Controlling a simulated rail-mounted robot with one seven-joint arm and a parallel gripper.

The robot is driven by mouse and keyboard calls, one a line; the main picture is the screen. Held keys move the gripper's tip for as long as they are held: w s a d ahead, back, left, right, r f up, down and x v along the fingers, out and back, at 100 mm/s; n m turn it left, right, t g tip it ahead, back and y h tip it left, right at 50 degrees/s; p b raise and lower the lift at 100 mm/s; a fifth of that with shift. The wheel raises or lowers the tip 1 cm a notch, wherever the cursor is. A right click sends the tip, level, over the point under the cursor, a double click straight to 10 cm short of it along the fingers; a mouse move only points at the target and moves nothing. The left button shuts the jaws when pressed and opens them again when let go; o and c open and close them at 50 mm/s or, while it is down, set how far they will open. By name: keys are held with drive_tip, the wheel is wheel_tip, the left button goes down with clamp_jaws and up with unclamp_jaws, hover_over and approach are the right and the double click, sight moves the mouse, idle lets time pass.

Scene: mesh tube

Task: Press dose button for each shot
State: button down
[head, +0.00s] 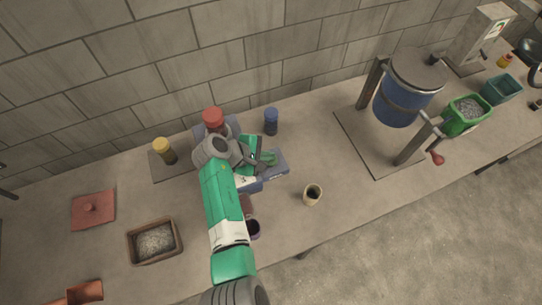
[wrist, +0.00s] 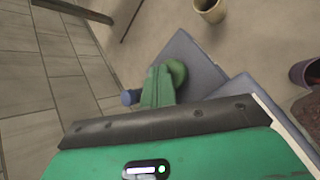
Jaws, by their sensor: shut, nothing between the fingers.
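A blue-grey device (head: 279,164) lies under the end of my arm on the workbench, and my arm hides much of it. Its flat top also shows in the wrist view (wrist: 205,68). A rounded green button (wrist: 178,71) sits on that top. My gripper (wrist: 157,88) is shut and empty, its green fingers right beside the button; I cannot tell whether they touch it. In the head view my gripper (head: 258,160) is over the device. A beige cup (head: 312,195) with dark contents stands to the right. A dark purple cup (head: 254,229) stands in front, partly behind my arm.
A red-capped container (head: 212,117), a yellow-capped jar (head: 164,151) and a blue bottle (head: 271,121) stand near the wall. A wooden tray (head: 154,241) and red lid (head: 92,209) lie left. A blue drum (head: 404,98) and green bin (head: 464,115) stand right. Bench around the beige cup is clear.

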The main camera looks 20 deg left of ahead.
drive_tip(key=shift+r+p, duration=1.15)
drive_tip(key=shift+p, duration=0.05)
wheel_tip(320, 180, up, 5)
drive_tip(key=p, duration=0.4)
drive_tip(key=shift+p, duration=0.4)
